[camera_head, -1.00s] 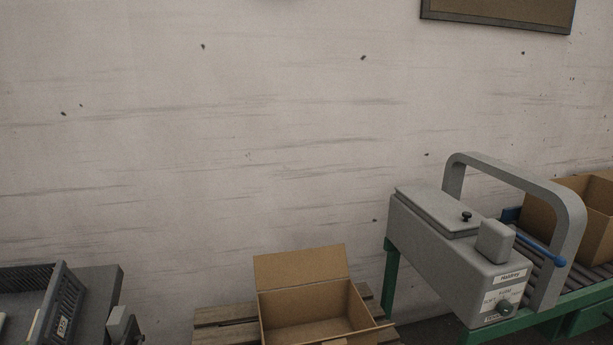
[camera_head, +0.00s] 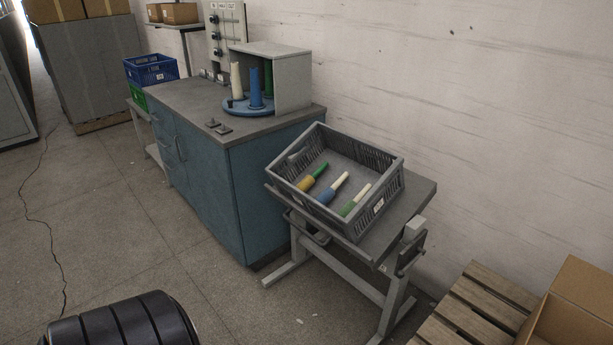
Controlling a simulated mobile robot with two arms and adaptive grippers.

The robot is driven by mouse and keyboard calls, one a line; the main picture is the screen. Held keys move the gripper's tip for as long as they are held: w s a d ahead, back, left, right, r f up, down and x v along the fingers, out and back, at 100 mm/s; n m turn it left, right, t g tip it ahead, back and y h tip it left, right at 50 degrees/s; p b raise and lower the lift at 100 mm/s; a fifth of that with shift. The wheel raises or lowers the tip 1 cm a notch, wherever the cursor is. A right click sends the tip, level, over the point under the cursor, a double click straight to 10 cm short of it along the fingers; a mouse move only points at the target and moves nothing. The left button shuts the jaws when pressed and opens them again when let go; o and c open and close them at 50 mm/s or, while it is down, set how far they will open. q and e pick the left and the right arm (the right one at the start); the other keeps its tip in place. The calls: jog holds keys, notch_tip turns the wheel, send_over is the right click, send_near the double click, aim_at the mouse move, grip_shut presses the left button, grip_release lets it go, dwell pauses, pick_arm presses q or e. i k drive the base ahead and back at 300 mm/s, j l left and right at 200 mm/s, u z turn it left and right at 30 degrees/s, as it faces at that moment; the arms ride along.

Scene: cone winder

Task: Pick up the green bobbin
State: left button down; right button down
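A grey slatted crate (camera_head: 392,181) sits tilted on a stand right of centre, with three bobbins lying in it. The bobbin nearest the crate's right side has a green lower part and a cream end (camera_head: 349,208). The middle bobbin is blue with a cream end (camera_head: 326,195). The left one is yellow with a green end (camera_head: 305,185). A green cone (camera_head: 268,80) also stands on a blue round plate (camera_head: 249,108) inside a grey hood, partly hidden behind a blue cone (camera_head: 255,88) and beside a cream cone (camera_head: 236,80). Neither gripper is in view.
A blue cabinet (camera_head: 245,190) with a grey top stands left of the crate's stand (camera_head: 420,200). A wooden pallet (camera_head: 470,310) and open cardboard box (camera_head: 575,315) are at the lower right. Blue and green crates (camera_head: 150,70) stand behind.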

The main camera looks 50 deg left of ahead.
aim_at(347, 207)
jog(key=u, duration=1.25)
